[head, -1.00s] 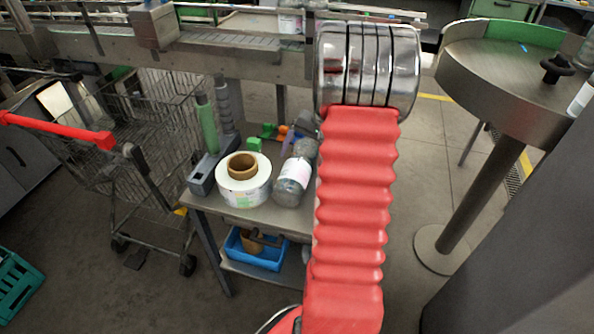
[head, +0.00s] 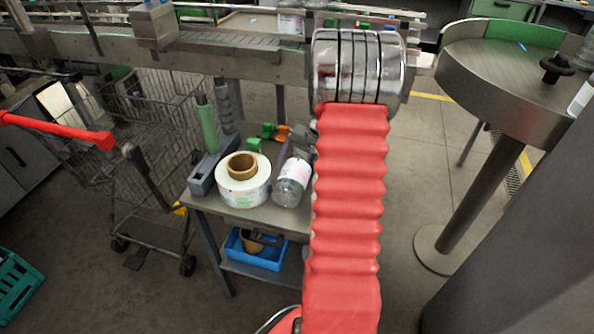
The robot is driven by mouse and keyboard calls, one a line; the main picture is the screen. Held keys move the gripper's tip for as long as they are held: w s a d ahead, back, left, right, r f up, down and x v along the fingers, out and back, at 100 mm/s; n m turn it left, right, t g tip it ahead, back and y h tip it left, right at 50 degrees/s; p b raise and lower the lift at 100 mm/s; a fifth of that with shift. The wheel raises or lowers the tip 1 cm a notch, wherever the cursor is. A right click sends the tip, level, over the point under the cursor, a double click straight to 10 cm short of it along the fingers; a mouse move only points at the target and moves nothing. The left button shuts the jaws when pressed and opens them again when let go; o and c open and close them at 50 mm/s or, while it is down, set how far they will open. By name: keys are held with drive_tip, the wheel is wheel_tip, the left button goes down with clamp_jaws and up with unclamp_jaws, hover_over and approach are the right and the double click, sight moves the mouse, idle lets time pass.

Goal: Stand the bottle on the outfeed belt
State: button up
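A clear bottle (head: 291,182) with a white and pink label is on the small grey table, left of my red arm; it appears to lie tilted with its lower end toward me. A small grey metal part (head: 303,139) shows just beyond it at the sleeve's edge and may belong to my gripper. My red sleeve hides the rest, so its fingers and any contact with the bottle cannot be made out. A conveyor belt (head: 230,50) runs across the back; I cannot tell whether it is the outfeed belt. A labelled container (head: 290,24) shows at the conveyor.
A white label reel (head: 243,190) stands close left of the bottle, with a grey tool holder (head: 205,170) beside it. A blue bin (head: 255,252) is on the lower shelf. A shopping cart (head: 150,130) is left; a round metal table (head: 500,85) is right.

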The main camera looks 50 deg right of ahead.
drive_tip(key=shift+c, duration=0.2)
drive_tip(key=c, duration=2.1)
drive_tip(key=shift+r, duration=0.1)
